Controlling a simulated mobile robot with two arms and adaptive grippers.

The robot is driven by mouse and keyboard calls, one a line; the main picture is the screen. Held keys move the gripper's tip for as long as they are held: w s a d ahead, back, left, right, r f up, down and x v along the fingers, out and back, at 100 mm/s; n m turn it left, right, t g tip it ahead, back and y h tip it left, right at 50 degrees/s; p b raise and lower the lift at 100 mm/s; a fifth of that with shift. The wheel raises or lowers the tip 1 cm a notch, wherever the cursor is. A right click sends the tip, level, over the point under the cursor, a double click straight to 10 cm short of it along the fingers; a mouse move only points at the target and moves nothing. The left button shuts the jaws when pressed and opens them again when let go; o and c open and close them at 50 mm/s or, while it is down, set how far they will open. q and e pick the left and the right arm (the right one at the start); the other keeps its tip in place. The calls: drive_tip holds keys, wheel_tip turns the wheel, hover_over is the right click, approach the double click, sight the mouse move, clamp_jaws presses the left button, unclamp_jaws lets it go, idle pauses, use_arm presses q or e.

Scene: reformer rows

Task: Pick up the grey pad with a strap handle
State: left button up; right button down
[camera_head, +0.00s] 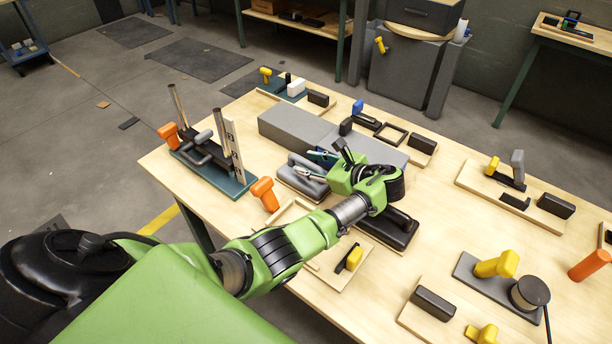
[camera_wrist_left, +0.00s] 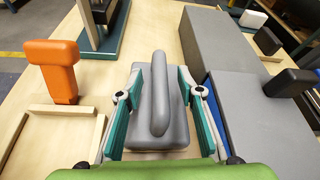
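The grey pad with its raised, rounded strap handle (camera_head: 304,180) lies on the wooden table, partly hidden behind my left gripper in the head view. In the left wrist view the pad (camera_wrist_left: 178,135) is in the middle, its handle running lengthwise away from me. My left gripper (camera_head: 315,164) is open, with its teal fingers (camera_wrist_left: 160,85) apart on both sides of the handle. Gaps show between the fingers and the handle. I cannot tell how high the fingertips are above the pad's base. My right gripper is not in view.
A long grey block (camera_head: 290,130) stands close beside the pad. An orange-handled tool (camera_head: 264,193) stands on the other side. A teal-based rack (camera_head: 222,172) is at the table's left edge. A black pad (camera_head: 388,232) lies below my left wrist. Bare table (camera_head: 450,150) shows to the right.

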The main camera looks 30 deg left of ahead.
use_arm(q)
clamp_jaws()
drive_tip(key=shift+r, duration=0.1)
